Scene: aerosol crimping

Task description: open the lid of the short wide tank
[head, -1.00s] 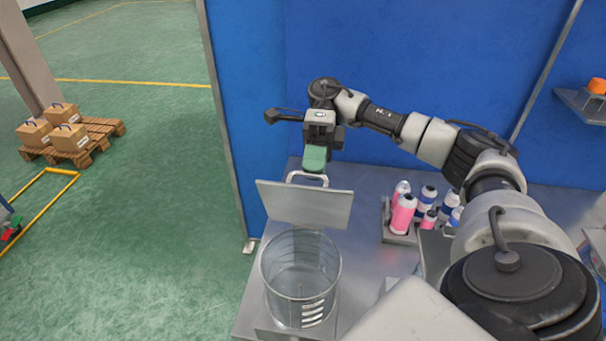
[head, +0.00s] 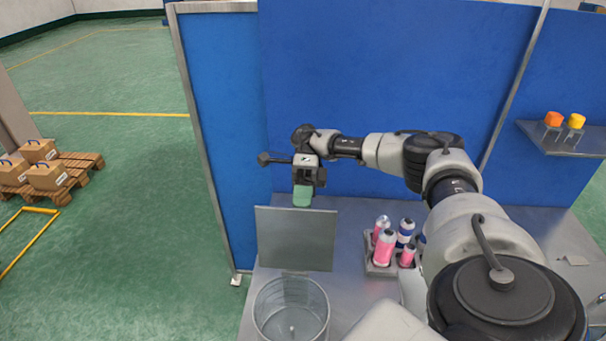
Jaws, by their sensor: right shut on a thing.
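The short wide tank (head: 290,312) is a clear round vessel at the bottom of the head view, on the metal bench. Its mouth is uncovered. Its lid (head: 296,240), a flat grey square plate, stands about upright at the tank's far rim. My right gripper (head: 302,196) has green finger pads and is at the lid's top edge, on the far side of it. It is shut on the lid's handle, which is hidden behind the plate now. My left gripper is out of view.
A grey rack (head: 381,269) with several pink and blue-white bottles stands right of the tank, near my right arm. A blue wall panel (head: 400,80) closes the back. A wall shelf (head: 570,140) at right holds an orange and a yellow cap.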

